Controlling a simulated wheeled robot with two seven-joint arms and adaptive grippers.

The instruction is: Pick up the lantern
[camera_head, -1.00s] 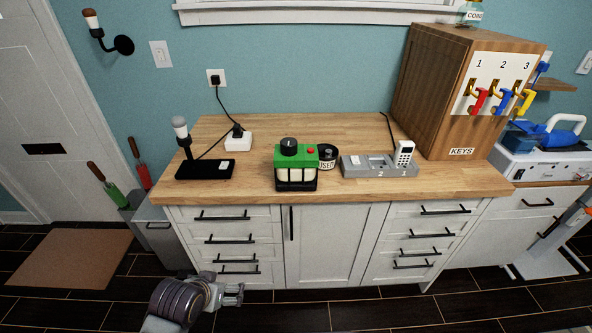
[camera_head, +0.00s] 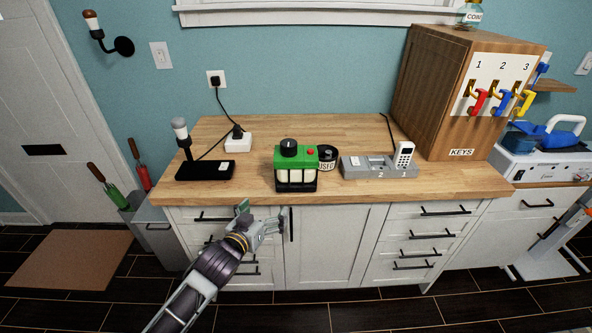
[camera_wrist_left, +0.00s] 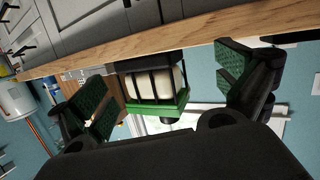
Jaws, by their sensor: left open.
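The lantern (camera_head: 296,166) stands upright on the wooden counter in the head view. It has a green top with a black knob and a red button, pale panels behind black bars, and a black base. In the left wrist view the lantern (camera_wrist_left: 152,88) appears upside down between the two fingers, beyond them. My left gripper (camera_head: 262,218) is open and empty, in front of the counter's front edge, below and to the left of the lantern, apart from it. Its green-padded fingers (camera_wrist_left: 165,80) show in the wrist view. My right gripper is not in view.
The wooden counter (camera_head: 350,188) has drawers below. Left of the lantern is a black lamp base (camera_head: 205,170) with a cord to a white box (camera_head: 238,141). Right are a round black item (camera_head: 327,155), a grey phone dock (camera_head: 379,168) and a wooden key cabinet (camera_head: 430,90).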

